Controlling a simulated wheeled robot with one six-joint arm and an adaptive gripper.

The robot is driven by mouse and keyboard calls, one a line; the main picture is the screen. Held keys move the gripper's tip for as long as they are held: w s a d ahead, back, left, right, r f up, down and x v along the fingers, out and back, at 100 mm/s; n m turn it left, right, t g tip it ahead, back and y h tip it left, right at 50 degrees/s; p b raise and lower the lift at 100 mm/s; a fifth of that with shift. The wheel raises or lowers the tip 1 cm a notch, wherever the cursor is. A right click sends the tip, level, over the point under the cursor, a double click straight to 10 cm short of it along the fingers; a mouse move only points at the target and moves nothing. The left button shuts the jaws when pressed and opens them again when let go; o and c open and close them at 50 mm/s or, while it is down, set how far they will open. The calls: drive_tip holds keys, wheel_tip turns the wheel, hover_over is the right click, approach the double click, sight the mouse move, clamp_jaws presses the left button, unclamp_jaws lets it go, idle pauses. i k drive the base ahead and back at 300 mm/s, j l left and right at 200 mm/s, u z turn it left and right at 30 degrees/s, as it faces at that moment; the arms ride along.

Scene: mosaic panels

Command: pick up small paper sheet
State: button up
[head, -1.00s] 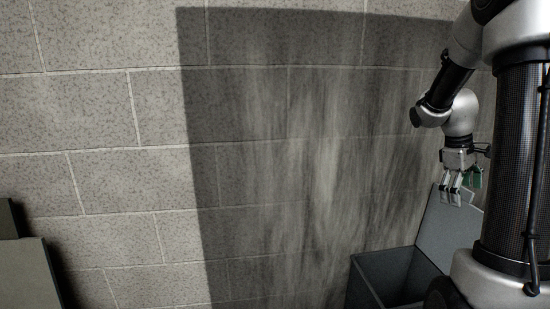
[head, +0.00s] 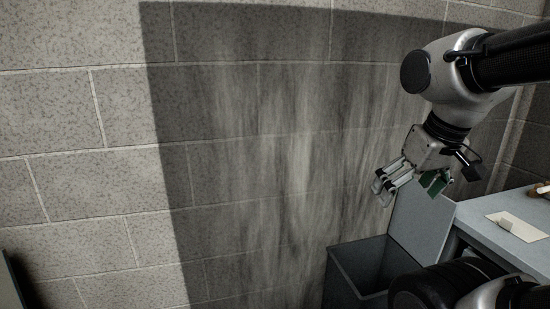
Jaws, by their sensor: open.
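A small pale paper sheet (head: 503,221) lies on a larger cream sheet (head: 522,231) on the grey table at the right of the head view. My gripper (head: 382,190) is open and empty, in the air left of the table and above the open bin. It is well apart from the paper and points down to the left. A green part shows beside its fingers.
The grey table (head: 478,218) reaches the right edge. A brownish object (head: 541,191) sits at its far right, partly cut off.

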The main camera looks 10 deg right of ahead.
sight(520, 229)
drive_tip(key=z, duration=1.75)
